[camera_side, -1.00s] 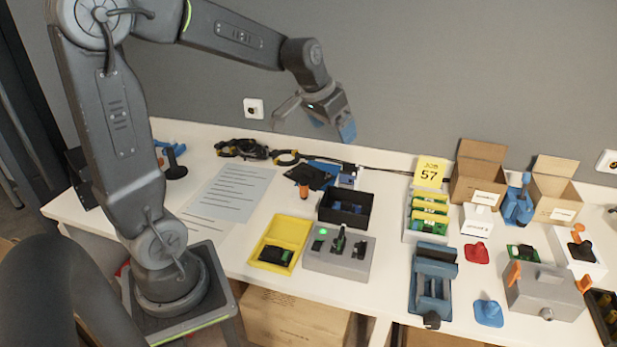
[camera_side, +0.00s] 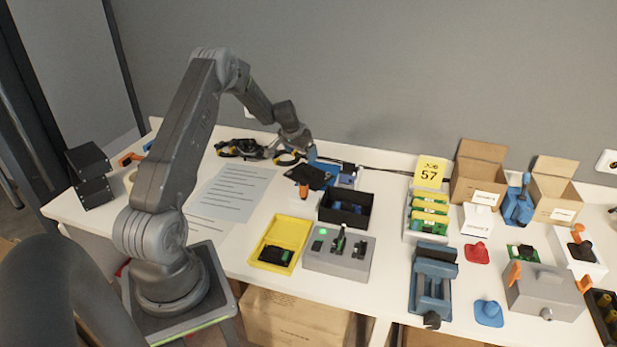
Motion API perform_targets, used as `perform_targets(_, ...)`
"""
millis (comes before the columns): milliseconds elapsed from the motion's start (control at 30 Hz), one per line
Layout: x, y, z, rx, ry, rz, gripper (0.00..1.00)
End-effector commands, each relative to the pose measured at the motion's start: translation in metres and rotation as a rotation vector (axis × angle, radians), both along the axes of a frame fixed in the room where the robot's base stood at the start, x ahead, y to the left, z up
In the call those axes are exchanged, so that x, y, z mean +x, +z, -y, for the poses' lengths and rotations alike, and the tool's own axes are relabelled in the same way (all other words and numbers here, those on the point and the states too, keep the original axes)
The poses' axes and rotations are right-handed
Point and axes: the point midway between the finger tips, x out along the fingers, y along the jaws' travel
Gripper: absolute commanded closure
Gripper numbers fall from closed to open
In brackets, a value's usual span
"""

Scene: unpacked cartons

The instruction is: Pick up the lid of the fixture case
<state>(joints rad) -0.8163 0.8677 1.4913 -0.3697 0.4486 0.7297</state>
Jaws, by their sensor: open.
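A grey case (camera_side: 545,288) with orange side clips and a front knob stands at the front right of the table. It looks closed; I cannot tell whether it is the fixture case. A yellow case (camera_side: 293,232) lies open near the front middle with a black part in it. A black flat piece (camera_side: 312,177) with an orange handle below it stands behind the yellow case. My gripper (camera_side: 293,153) is open and low at the back of the table, just behind the black flat piece. I cannot tell whether it touches anything; its far fingertip overlaps blue items.
A black open box (camera_side: 345,221) and a grey block with upright parts (camera_side: 330,262) stand near the middle. A blue vise (camera_side: 432,285), open cartons (camera_side: 474,178) and a yellow job sign (camera_side: 430,172) are to the right. Cables (camera_side: 241,148) lie behind. Paper sheets (camera_side: 232,192) lie flat at left.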

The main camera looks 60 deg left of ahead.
Motion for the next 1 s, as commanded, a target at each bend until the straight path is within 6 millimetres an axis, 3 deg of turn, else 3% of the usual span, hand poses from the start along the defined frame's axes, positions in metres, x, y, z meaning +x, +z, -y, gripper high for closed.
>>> perform_targets(100,0.008,-0.02,-0.003,-0.001,0.0,-0.001,0.11)
perform_targets(367,0.015,-0.038,-0.005,-0.001,0.0,-0.001,0.11)
perform_targets(700,0.029,-0.08,-0.01,0.001,0.0,0.0,0.11)
perform_targets(1000,0.031,-0.083,-0.011,0.002,0.002,0.0,0.11)
